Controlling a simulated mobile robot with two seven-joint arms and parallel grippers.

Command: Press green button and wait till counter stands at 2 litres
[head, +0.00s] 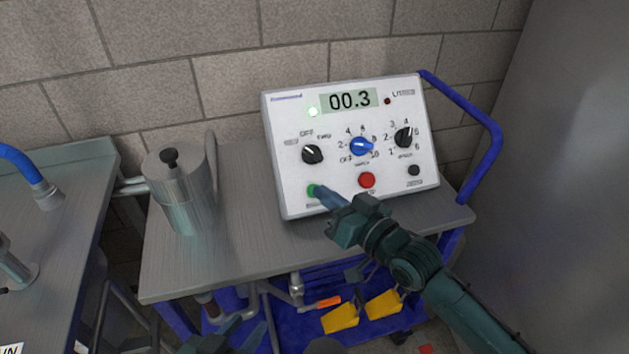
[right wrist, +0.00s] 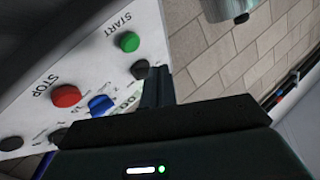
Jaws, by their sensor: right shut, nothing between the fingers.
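The white control box (head: 290,180) stands tilted back on the bench. Its counter (head: 349,100) reads 00.3.
The red STOP button (head: 367,180) and a blue knob (head: 361,146) sit right of the green button. A steel jug (head: 185,195) stands left of the box on the bench (head: 172,280). A blue rail (head: 488,165) rises at right. Yellow objects (head: 341,318) lie below.

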